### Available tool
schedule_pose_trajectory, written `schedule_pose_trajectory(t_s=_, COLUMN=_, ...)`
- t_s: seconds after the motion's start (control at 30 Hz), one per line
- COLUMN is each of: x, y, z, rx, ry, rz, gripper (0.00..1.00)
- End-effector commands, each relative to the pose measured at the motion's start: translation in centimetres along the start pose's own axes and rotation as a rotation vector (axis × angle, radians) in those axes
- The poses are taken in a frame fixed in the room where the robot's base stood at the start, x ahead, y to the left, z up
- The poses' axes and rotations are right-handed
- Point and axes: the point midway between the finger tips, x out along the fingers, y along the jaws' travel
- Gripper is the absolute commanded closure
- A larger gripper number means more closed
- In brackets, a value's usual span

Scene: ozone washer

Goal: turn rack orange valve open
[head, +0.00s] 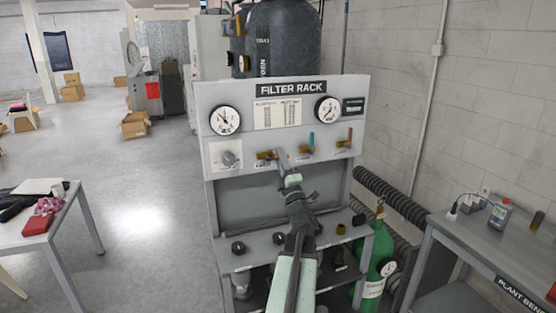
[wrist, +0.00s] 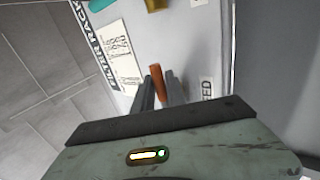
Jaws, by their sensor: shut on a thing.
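The filter rack (head: 213,95) stands ahead with a row of valves on its front panel. The orange valve (head: 266,155) is the left one of the row, and my arm partly hides it in the head view. In the wrist view its orange handle (wrist: 158,80) stands between my two dark fingers. My gripper (head: 283,160) reaches the panel at this valve. It is shut on the orange handle, which also shows between the fingertips of my gripper (wrist: 159,88) in the wrist view.
A teal-handled valve (head: 311,142) and a brass-handled valve (head: 348,137) sit to the right. Two gauges (head: 225,120) (head: 327,108) are above, and a knob (head: 229,158) is at left. A green cylinder (head: 375,265) and a bench (head: 470,235) stand at right. Floor at left is partly free.

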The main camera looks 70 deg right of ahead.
Motion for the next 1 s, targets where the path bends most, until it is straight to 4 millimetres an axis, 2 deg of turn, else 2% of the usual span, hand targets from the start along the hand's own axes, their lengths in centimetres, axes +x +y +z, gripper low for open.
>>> schedule_pose_trajectory(t_s=0.23, x=-0.2, y=0.1, z=0.9, rx=-0.006, ry=-0.012, rz=-0.002, gripper=1.0)
schedule_pose_trajectory(t_s=0.27, x=-0.3, y=0.1, z=1.0, rx=-0.007, ry=-0.013, rz=-0.002, gripper=0.78)
schedule_pose_trajectory(t_s=0.3, x=-0.3, y=0.1, z=1.1, rx=-0.007, ry=-0.013, rz=-0.002, gripper=0.67)
schedule_pose_trajectory(t_s=0.33, x=-0.3, y=0.1, z=1.1, rx=-0.007, ry=-0.014, rz=-0.002, gripper=0.62)
schedule_pose_trajectory(t_s=0.63, x=-0.4, y=0.1, z=1.2, rx=-0.008, ry=-0.015, rz=-0.002, gripper=0.62)
schedule_pose_trajectory(t_s=0.73, x=-1.0, y=0.0, z=1.1, rx=-0.008, ry=-0.015, rz=-0.002, gripper=0.62)
schedule_pose_trajectory(t_s=0.87, x=-3.0, y=-0.2, z=1.0, rx=-0.01, ry=-0.015, rz=-0.002, gripper=0.62)
schedule_pose_trajectory(t_s=1.0, x=-6.0, y=-0.2, z=0.9, rx=-0.009, ry=-0.015, rz=-0.002, gripper=0.62)
